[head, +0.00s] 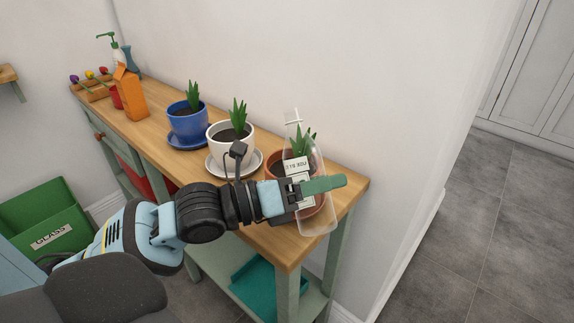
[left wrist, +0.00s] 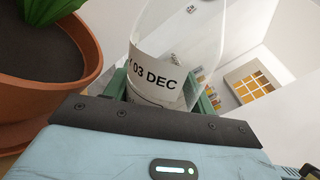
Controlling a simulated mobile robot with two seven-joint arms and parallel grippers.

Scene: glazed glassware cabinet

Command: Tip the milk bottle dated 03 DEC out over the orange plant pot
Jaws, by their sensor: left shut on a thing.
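The clear milk bottle (head: 318,222) is in my left gripper (head: 308,189), at the near end of the bench. Its label reads 03 DEC in the left wrist view (left wrist: 155,75). In the head view its narrow end points up and slightly left, its wide end down. I see no clear milk in it. My left gripper is shut on it, with green fingers. The orange plant pot (head: 278,166), with soil and a green plant, stands just behind the bottle, partly hidden by it. The pot also shows at the left wrist view's left (left wrist: 85,95). My right gripper is out of view.
A white pot (head: 215,132) and a blue pot (head: 187,128) stand farther along the wooden bench (head: 163,165). An orange carton (head: 131,95) is beyond them. The wall runs close behind the bench. A green crate (head: 45,215) is at lower left.

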